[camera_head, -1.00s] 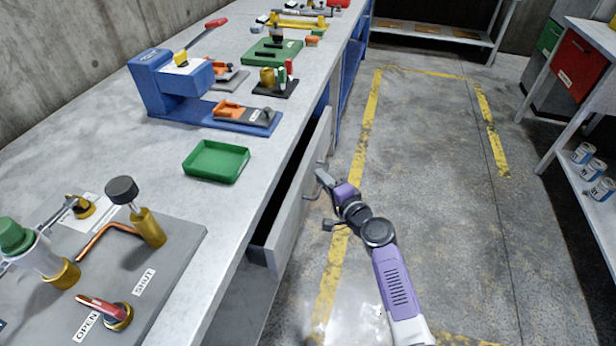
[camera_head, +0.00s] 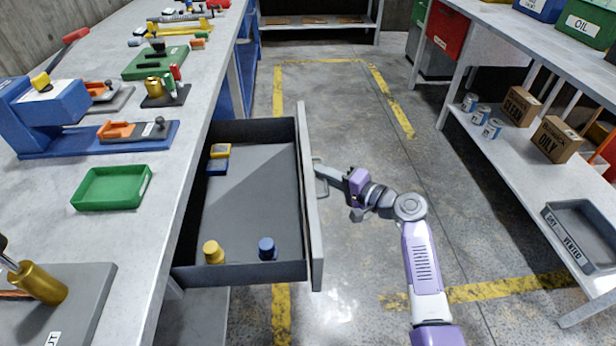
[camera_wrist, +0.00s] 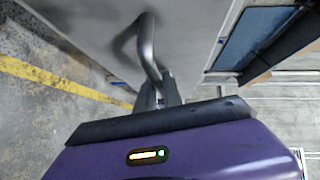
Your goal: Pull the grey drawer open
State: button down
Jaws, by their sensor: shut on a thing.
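The grey drawer (camera_head: 311,215) stands well out from under the workbench in the head view, its inside showing. My gripper (camera_head: 322,172) is at the outer face of its front panel, shut on the drawer's bar handle (camera_head: 318,161). In the wrist view my gripper's fingers (camera_wrist: 158,92) close around the lower part of the curved grey handle (camera_wrist: 147,45), against the drawer's front. Inside the drawer lie a yellow-topped piece (camera_head: 213,252), a blue-topped piece (camera_head: 267,248) and a yellow-and-blue item (camera_head: 219,158).
The workbench (camera_head: 150,235) on the left carries a green tray (camera_head: 112,188) and a blue fixture (camera_head: 60,115). A shelf unit (camera_head: 500,165) with cans, boxes and a grey bin (camera_head: 585,235) stands on the right. The floor between (camera_head: 350,110) is clear.

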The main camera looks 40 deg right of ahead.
jog(key=shift+s+d+f, duration=0.1)
jog(key=shift+s+d, duration=0.2)
jog(key=shift+d, duration=0.05)
jog(key=c, duration=1.8)
grip_release()
jog(key=shift+o, duration=0.2)
jog(key=s+d+r, duration=0.1)
jog(key=s, duration=0.6)
jog(key=shift+s, duration=0.3)
jog(key=shift+d+r, duration=0.1)
